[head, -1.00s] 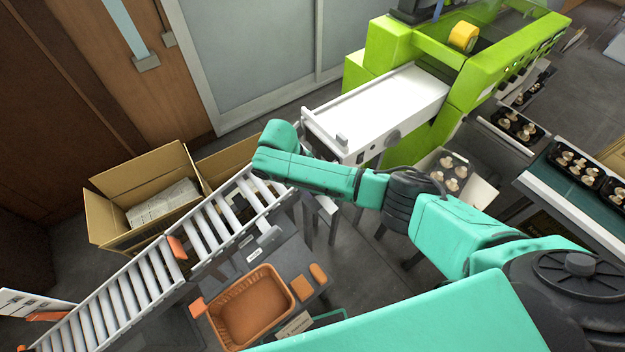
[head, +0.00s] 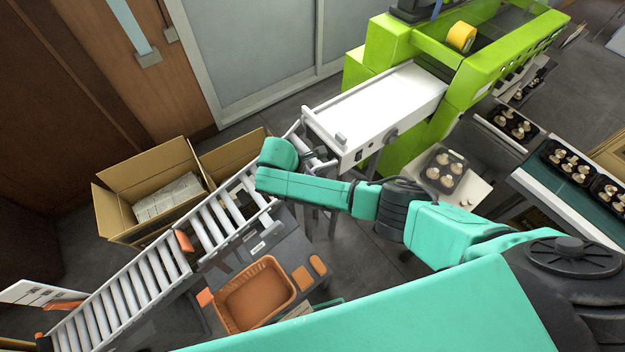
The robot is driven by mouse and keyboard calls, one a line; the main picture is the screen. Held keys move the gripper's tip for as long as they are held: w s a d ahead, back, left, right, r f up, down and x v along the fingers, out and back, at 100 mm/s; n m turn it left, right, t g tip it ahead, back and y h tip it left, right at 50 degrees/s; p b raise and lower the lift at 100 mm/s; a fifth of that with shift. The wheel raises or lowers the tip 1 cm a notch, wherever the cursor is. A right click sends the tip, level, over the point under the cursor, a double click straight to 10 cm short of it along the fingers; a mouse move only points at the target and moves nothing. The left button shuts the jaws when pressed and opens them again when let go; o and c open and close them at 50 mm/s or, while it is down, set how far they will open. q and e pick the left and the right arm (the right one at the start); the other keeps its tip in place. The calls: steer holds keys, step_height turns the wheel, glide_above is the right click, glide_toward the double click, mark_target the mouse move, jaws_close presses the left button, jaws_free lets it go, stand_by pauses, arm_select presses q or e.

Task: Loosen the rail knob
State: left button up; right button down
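A round dark grey knob (head: 390,137) shows on the near side of the white conveyor (head: 385,105); I cannot tell for sure that it is the rail knob. My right arm reaches in from the right across the middle. Its wrist is by the conveyor's left end, where it meets the roller track. My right gripper (head: 314,158) is only a small dark shape beside the wrist, left of the dark knob and apart from it. Its fingers are not clear. My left gripper is not in view.
A roller track (head: 140,290) runs to the lower left. Open cardboard boxes (head: 120,215) stand behind it, and an orange basket (head: 232,318) is in front. A green machine (head: 480,75) stands at the conveyor's far end. Mushroom trays (head: 568,166) lie at the right.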

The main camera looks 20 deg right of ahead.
steer(key=shift+r+n, duration=0.1)
steer(key=shift+n, duration=0.5)
steer(key=shift+c, duration=1.3)
jaws_free()
steer(key=shift+a+r, duration=0.3)
steer(key=shift+r, duration=0.1)
steer(key=v, duration=1.3)
steer(key=shift+s+r, duration=0.25)
steer(key=shift+r, duration=0.05)
